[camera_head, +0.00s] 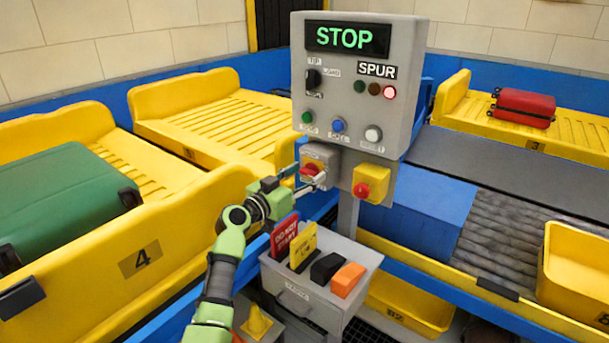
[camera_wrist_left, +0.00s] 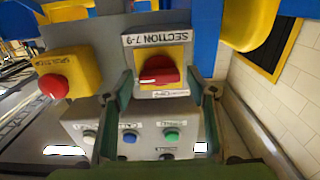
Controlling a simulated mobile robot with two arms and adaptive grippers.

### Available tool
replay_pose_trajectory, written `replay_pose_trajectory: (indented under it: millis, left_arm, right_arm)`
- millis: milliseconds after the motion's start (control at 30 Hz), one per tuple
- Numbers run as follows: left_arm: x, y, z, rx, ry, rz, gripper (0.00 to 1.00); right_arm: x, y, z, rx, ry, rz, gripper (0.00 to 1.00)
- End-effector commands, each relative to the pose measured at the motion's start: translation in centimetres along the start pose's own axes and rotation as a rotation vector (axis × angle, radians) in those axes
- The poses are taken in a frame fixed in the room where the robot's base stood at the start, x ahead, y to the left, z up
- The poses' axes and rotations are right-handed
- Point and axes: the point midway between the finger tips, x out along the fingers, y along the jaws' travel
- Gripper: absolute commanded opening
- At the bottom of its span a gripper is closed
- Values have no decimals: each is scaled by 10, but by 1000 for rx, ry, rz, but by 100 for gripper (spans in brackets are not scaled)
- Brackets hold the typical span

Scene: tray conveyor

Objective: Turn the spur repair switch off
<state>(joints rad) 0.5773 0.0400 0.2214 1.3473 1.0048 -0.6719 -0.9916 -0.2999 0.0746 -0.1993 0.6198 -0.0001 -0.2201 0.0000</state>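The repair switch is a red rotary knob (camera_head: 309,169) on a small grey box below the control panel. In the left wrist view the red knob (camera_wrist_left: 160,72) sits on a yellow plate, its white pointer mark lying about sideways. The label beside it reads upside down as "SECTION 7-9". My left gripper (camera_head: 304,177) is in front of the box. In the left wrist view its fingers (camera_wrist_left: 163,110) are spread wide, one to each side of the knob, with visible gaps. My right gripper is not in view.
The control panel (camera_head: 350,100) shows green "STOP"; a red lamp (camera_head: 389,92) is lit under "SPUR". A red mushroom button (camera_head: 362,190) on a yellow box is close to the right of the switch. Below stands a grey cabinet (camera_head: 318,292) with upright tags. A green suitcase (camera_head: 65,205) lies at left.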

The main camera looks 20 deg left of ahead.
Motion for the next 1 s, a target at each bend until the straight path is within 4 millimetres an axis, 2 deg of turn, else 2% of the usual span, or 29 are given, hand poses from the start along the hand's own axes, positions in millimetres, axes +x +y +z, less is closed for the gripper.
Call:
replay_pose_trajectory:
  millis: [33, 100, 133, 567, 1000]
  left_arm:
    - [0, 0, 0, 0, 0, 0, 36]
    - [0, 0, 0, 0, 0, 0, 18]
    - [0, 0, 0, 0, 0, 0, 16]
    - [0, 0, 1, -63, -1, 1, 16]
    - [0, -1, 1, -412, -1, 1, 16]
  right_arm:
    - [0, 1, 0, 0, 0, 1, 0]
    - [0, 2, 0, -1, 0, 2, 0]
    - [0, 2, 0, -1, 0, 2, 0]
    - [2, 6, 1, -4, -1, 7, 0]
    - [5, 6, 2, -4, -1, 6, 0]
